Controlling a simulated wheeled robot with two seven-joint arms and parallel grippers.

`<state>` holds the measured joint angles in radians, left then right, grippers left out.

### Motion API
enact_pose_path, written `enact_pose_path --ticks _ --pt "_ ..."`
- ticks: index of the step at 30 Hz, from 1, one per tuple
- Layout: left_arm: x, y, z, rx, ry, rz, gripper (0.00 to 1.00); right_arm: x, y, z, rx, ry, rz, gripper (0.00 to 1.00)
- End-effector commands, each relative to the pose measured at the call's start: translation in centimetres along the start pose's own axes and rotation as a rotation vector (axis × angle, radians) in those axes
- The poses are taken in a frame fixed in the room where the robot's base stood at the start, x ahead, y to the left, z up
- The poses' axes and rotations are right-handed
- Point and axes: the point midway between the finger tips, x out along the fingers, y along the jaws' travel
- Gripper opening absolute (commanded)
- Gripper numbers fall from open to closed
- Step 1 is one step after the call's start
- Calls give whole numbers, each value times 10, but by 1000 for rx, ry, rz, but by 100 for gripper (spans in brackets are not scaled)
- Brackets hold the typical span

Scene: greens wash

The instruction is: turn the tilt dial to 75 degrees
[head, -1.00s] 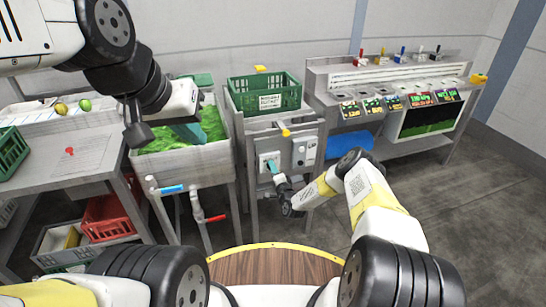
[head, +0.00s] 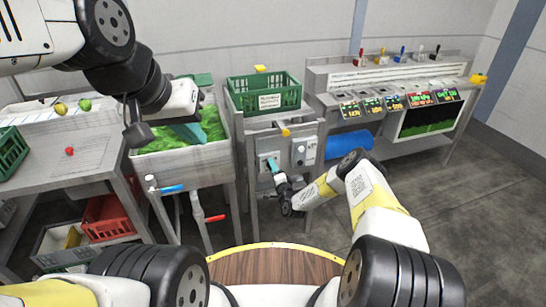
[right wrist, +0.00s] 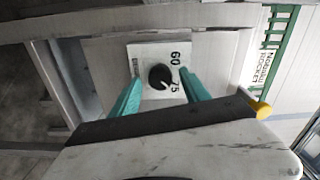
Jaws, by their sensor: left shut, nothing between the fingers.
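The tilt dial is a small black knob (right wrist: 160,76) on a white plate (right wrist: 148,54) marked 60 and 75. Its light pointer mark seems to lean toward the 75, but it is too small to read exactly. My right gripper (right wrist: 161,96) is open, with one teal finger on each side of the knob and visible gaps to it. In the head view my right gripper (head: 272,167) is at the front of the grey panel (head: 284,147) and hides the dial. My left gripper (head: 192,133) is shut and empty over the greens in the sink (head: 187,160).
A green crate (head: 263,97) stands above the panel. A second knob (head: 300,150) is right of the dial, and a yellow-tipped peg (head: 286,132) sticks out above. Blue and red valve handles are under the sink. A display console (head: 388,105) stands at the right.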

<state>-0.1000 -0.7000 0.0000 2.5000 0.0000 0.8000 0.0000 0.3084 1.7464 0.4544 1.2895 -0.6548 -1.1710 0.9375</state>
Motion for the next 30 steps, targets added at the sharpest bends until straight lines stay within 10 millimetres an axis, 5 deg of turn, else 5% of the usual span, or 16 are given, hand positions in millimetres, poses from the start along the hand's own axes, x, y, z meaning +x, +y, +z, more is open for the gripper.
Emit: enact_pose_path --ticks 7,18,30 --pt "0 0 0 0 0 0 0 -11 0 -1 0 0 1 54" --pt "0 0 0 0 0 0 0 -69 0 0 1 -1 1 54" --pt "0 0 0 0 0 0 0 -78 0 0 0 0 0 54"
